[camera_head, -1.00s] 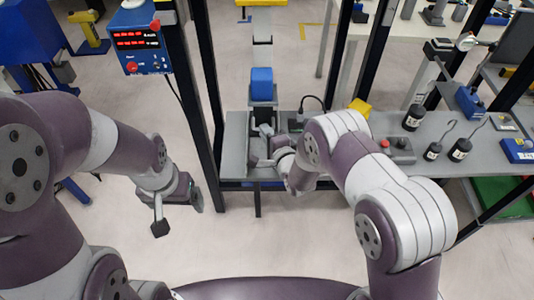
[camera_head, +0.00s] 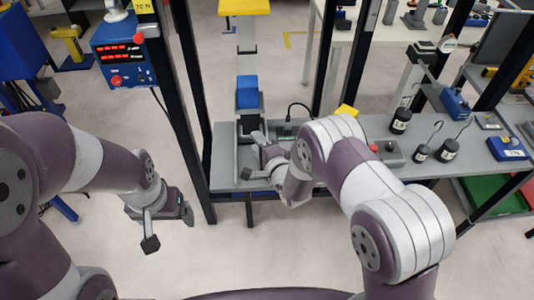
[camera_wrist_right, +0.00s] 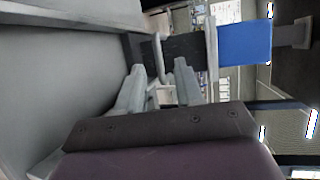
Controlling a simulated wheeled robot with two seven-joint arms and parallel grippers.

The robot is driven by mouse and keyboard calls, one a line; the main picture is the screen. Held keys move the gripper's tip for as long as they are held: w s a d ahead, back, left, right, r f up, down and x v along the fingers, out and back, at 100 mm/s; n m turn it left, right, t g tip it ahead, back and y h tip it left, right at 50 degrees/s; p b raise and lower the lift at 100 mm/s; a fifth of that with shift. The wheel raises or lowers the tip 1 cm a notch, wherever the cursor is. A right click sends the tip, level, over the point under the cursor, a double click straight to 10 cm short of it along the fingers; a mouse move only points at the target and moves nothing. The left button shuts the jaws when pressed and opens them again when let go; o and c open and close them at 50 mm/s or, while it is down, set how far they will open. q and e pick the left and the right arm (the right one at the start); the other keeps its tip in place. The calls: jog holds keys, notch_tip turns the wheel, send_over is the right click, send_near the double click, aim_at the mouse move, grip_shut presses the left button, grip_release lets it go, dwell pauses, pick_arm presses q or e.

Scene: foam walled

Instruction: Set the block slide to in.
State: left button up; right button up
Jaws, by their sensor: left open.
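The block slide shows a blue block (camera_head: 247,92) on a grey rail at the back of the grey bench, in line with a pale strip behind it. My right gripper (camera_head: 254,156) is over the bench, on the near side of the blue block and apart from it. In the right wrist view the blue block (camera_wrist_right: 245,44) sits beyond a pale upright plate (camera_wrist_right: 212,45). The fingers of my right gripper (camera_wrist_right: 160,68) are spread, with a thin grey handle bar between their tips; I cannot tell whether they touch it. My left gripper (camera_head: 168,228) is open and empty, left of the bench.
Dark frame posts (camera_head: 185,100) stand left of the bench. A blue meter box (camera_head: 122,62) with red digits hangs beside them. A grey box with a red button (camera_head: 388,152) and black weights (camera_head: 447,150) are on the right. The floor before the bench is clear.

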jog(key=v, duration=1)
jog(key=s+d+r+n+g+h+p, duration=0.2)
jog(key=d+r+n+g+h, duration=0.35)
jog(key=d+n, duration=0.25)
jog(key=s+d+r+n+g, duration=0.2)
jog(key=s+n+g, duration=0.1)
jog(key=s, duration=0.4)
jog(key=s+d+r+n+g, duration=0.2)
jog(key=s+n+g, duration=0.1)
jog(key=s, duration=0.5)
jog(key=shift+d+n+g+p, duration=0.3)
jog(key=shift+d+g+p, duration=0.15)
jog(key=shift+g, duration=0.3)
jog(key=shift+s+r+h, duration=0.1)
jog(key=shift+s+h, duration=0.05)
jog(key=shift+h, duration=0.1)
